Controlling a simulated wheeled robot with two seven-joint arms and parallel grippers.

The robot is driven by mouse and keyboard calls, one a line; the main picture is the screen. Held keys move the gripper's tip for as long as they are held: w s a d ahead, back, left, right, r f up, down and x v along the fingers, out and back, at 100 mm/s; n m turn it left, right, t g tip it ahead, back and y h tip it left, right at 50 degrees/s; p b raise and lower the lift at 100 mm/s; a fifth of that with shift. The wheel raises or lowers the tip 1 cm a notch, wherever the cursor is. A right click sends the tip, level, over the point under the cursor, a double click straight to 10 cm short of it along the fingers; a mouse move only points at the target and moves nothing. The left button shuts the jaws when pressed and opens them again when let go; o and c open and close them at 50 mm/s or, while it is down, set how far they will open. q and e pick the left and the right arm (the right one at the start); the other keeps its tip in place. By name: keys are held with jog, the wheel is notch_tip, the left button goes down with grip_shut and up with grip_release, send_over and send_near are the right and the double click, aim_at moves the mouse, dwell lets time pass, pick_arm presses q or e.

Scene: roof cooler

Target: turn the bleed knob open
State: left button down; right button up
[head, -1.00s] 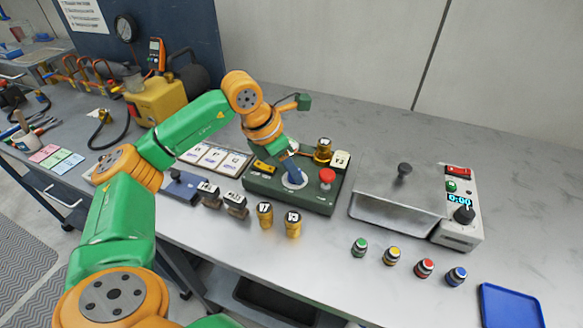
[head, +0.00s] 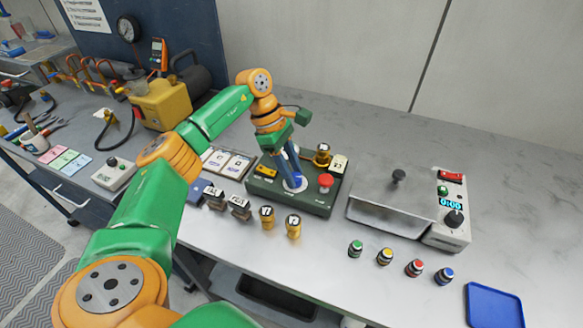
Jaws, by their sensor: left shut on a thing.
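A dark green box (head: 318,205) sits on the bench in the middle of the view. A white round dial plate (head: 301,188) shows on its top, under my left gripper (head: 293,180). My left gripper points down at this plate with its blue fingers and is shut on the bleed knob, which the fingers hide almost wholly. The knob's exact angle cannot be told. The same box carries a red mushroom button (head: 326,182), a yellow label plate (head: 265,171) and a brass fitting (head: 322,156) at the back. My right gripper is not in view.
Two brass fittings (head: 293,227) stand in front of the green box. To its right are a metal-lidded unit (head: 390,212) with a timer panel (head: 451,204), several coloured-cap jars (head: 385,256) and a blue tray (head: 494,305). The back right bench is clear.

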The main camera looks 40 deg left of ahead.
pick_arm(q)
jog(key=shift+w+m+g, duration=0.1)
jog(key=shift+m+g, duration=0.3)
jog(key=shift+m, duration=0.6)
jog(key=c, duration=0.5)
grip_release()
jog(key=shift+a+r, duration=0.1)
jog(key=shift+r, duration=0.1)
jog(key=v, duration=0.6)
jog(key=shift+r, duration=0.3)
jog(key=shift+a, duration=0.1)
jog(key=shift+r, duration=0.1)
